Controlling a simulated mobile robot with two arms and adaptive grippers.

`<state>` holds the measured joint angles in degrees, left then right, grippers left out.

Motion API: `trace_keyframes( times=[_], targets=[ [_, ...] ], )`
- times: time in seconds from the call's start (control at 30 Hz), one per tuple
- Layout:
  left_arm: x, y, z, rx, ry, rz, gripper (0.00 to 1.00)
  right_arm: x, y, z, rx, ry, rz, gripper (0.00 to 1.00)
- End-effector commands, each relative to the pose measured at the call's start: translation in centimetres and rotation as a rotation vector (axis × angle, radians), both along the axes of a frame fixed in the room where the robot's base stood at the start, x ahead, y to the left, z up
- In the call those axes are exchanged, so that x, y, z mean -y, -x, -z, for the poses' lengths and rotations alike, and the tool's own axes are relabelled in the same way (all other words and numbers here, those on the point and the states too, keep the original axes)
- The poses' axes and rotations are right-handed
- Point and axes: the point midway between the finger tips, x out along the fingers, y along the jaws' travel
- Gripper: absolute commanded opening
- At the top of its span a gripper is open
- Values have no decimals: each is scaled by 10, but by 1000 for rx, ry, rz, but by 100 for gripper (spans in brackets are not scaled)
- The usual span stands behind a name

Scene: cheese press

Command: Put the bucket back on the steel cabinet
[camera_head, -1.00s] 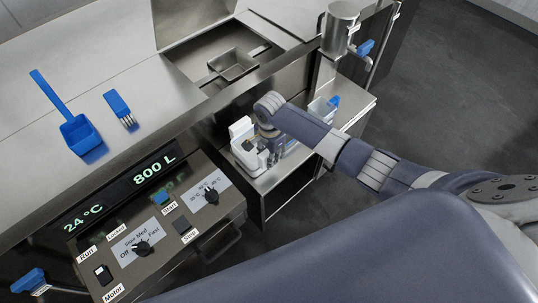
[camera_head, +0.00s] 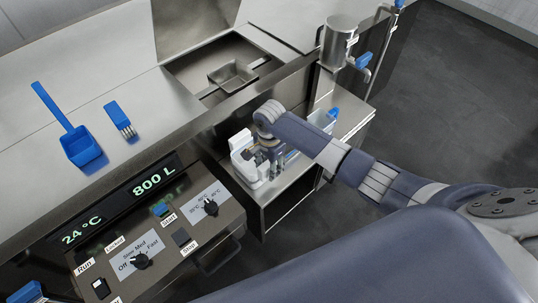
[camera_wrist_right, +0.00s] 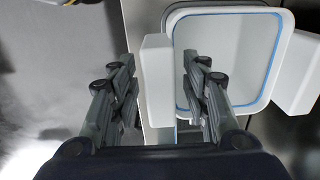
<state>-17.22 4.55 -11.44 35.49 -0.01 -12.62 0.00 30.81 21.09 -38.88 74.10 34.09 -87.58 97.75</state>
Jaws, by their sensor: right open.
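The bucket (camera_head: 243,168) is a white tub standing on the small steel cabinet (camera_head: 345,125) in the head view, partly hidden by my right gripper. In the right wrist view the bucket (camera_wrist_right: 225,45) has a blue line inside its rim and white block-like lugs on two sides. My right gripper (camera_head: 270,152) points down over it. In the wrist view the open fingers (camera_wrist_right: 160,65) stand on either side of the left lug, the right finger overlapping the bucket's opening. I cannot tell whether they touch it. My left gripper is not in view.
A control panel (camera_head: 150,245) with knobs lies left of the cabinet. Behind are the steel vat (camera_head: 205,60) and a steel cylinder (camera_head: 338,45) with a blue-handled tap. The floor at right is clear.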

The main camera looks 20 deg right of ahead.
Motion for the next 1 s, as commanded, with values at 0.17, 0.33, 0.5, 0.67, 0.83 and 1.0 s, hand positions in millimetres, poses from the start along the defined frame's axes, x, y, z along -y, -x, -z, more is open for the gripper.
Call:
trace_keyframes(
  times=[0.17, 0.33, 0.5, 0.67, 0.83, 1.0],
  targets=[
    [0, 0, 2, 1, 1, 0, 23, 0, -1, -39, 6, -2, -1, 43],
    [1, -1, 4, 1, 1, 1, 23, 0, 1, -74, 3, -2, -1, 43],
    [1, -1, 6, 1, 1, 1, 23, 0, 1, -98, 2, -2, 0, 43],
    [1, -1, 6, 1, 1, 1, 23, 1, 2, -106, 0, 0, -1, 43],
    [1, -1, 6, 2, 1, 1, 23, 1, 2, -107, 0, -1, 0, 43],
    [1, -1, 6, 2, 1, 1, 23, 1, 2, -107, 0, -1, 0, 43]
  ],
)
